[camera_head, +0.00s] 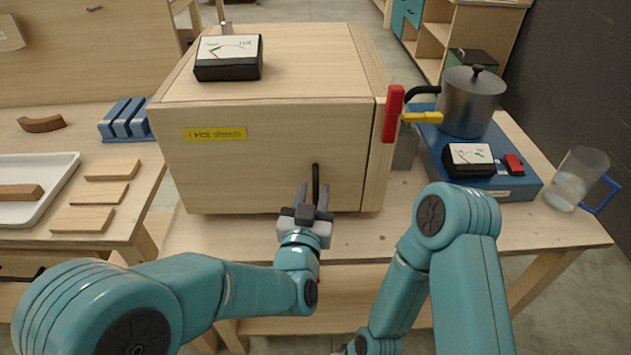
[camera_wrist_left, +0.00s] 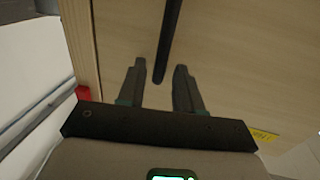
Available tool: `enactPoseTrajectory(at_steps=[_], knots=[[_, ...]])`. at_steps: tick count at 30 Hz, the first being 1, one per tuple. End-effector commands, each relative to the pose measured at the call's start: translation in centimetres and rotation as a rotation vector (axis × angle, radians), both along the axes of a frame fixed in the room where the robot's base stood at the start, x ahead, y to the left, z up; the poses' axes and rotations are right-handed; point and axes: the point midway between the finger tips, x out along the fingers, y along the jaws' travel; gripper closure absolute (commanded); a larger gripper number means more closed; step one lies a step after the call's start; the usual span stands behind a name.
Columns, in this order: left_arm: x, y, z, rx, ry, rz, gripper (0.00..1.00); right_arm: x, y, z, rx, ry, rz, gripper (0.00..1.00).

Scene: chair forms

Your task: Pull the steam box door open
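The steam box (camera_head: 280,110) is a pale wooden box on the workbench. Its front door (camera_head: 250,170) looks shut and has a yellow hot-steam label (camera_head: 215,134). A dark vertical handle (camera_head: 316,180) is on the door's lower right; it also shows in the left wrist view (camera_wrist_left: 168,45). My left gripper (camera_head: 313,198) is in front of the handle, its fingers apart on either side of the handle's lower end. In the left wrist view the gripper (camera_wrist_left: 160,85) is open, with the handle's end between the fingertips; I see no grip on it.
A gauge (camera_head: 228,57) lies on the box. A red lever (camera_head: 393,113) and yellow valve handle (camera_head: 421,117) are at its right edge. A metal pot (camera_head: 470,100) stands on a blue burner (camera_head: 510,187). A jug (camera_head: 577,178) is far right. Wood strips (camera_head: 82,220) lie left.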

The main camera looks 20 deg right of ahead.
Motion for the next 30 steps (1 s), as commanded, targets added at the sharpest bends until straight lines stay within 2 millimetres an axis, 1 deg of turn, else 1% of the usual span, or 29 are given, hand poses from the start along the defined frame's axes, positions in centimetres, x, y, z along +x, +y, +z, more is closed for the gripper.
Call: enactPoseTrajectory(at_steps=[1,3,6,15,16,17,18,19,30], knots=[[0.7,-0.4,0.1,0.0,0.0,0.001,0.65,0.0,0.0,0.3,0.0,0.0,0.0,1.0],[1.5,-0.8,0.1,-0.001,0.0,0.001,0.65,0.0,0.0,0.4,0.0,0.0,0.0,1.0],[2.1,-1.1,0.0,0.0,0.001,0.0,0.65,0.0,0.0,0.5,0.0,0.0,0.0,1.0],[2.4,-1.2,0.0,0.0,0.0,0.0,0.65,0.0,0.0,0.5,0.0,0.0,0.0,1.0],[2.4,-1.2,0.0,0.0,0.0,0.0,0.68,0.0,0.0,0.5,0.0,0.0,0.0,1.0],[2.4,-1.2,0.0,0.0,0.0,0.0,0.78,0.0,0.0,0.5,0.0,0.0,0.0,1.0],[2.4,-1.2,0.0,0.0,0.0,0.0,0.91,0.0,0.0,0.5,0.0,0.0,0.0,1.0],[2.4,-1.2,0.0,0.0,0.0,0.0,1.0,0.0,0.0,0.5,0.0,0.0,0.0,1.0],[2.0,-1.2,-0.1,0.0,0.0,-0.01,1.0,0.0,0.0,0.1,0.0,0.0,0.0,1.0]])
